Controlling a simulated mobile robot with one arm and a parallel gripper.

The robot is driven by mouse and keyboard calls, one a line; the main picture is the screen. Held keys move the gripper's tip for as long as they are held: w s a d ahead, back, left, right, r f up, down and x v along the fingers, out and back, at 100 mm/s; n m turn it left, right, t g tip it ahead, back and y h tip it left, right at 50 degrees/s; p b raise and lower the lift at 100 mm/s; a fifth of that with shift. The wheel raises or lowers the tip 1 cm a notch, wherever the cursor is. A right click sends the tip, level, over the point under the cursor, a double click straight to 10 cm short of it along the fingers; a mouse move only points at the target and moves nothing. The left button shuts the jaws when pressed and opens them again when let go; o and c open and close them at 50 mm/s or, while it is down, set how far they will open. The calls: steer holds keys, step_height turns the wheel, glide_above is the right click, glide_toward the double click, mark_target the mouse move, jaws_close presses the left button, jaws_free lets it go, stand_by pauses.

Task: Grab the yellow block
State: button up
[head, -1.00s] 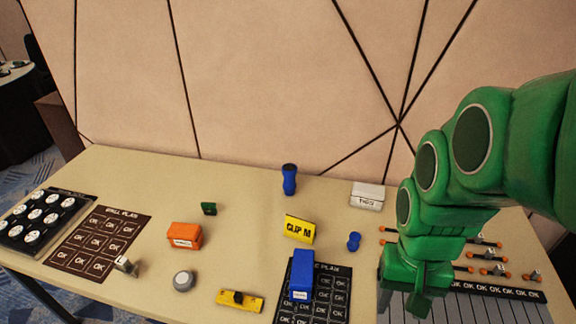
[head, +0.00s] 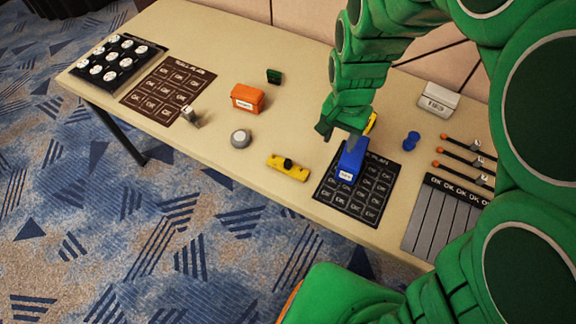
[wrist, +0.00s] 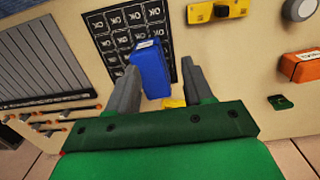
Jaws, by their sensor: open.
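A yellow block marked CLIP M shows only as a sliver (head: 371,123) behind my gripper in the head view. In the wrist view a small yellow part (wrist: 173,103) shows between my finger bases. A flat yellow bar with a black knob (head: 288,168) lies near the table's front edge; it also shows at the top of the wrist view (wrist: 217,11). My gripper (head: 340,134) is open above the table. A blue block (head: 351,158) stands on a black plan sheet. In the wrist view the blue block (wrist: 151,68) appears between my fingers; contact cannot be told.
An orange box (head: 248,98), a grey round puck (head: 241,138) and a small green block (head: 274,76) lie left of my gripper. A small blue piece (head: 411,141) and a white box (head: 438,99) stand to the right. Bare table lies between these things.

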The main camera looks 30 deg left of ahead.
glide_above(288, 161)
steer(key=f, duration=0.9)
steer(key=shift+a, duration=0.25)
steer(key=shift+d+f, duration=0.15)
steer(key=shift+f, duration=1.75)
steer(key=shift+d+f, duration=0.1)
steer(key=shift+f, duration=1.75)
jaws_close()
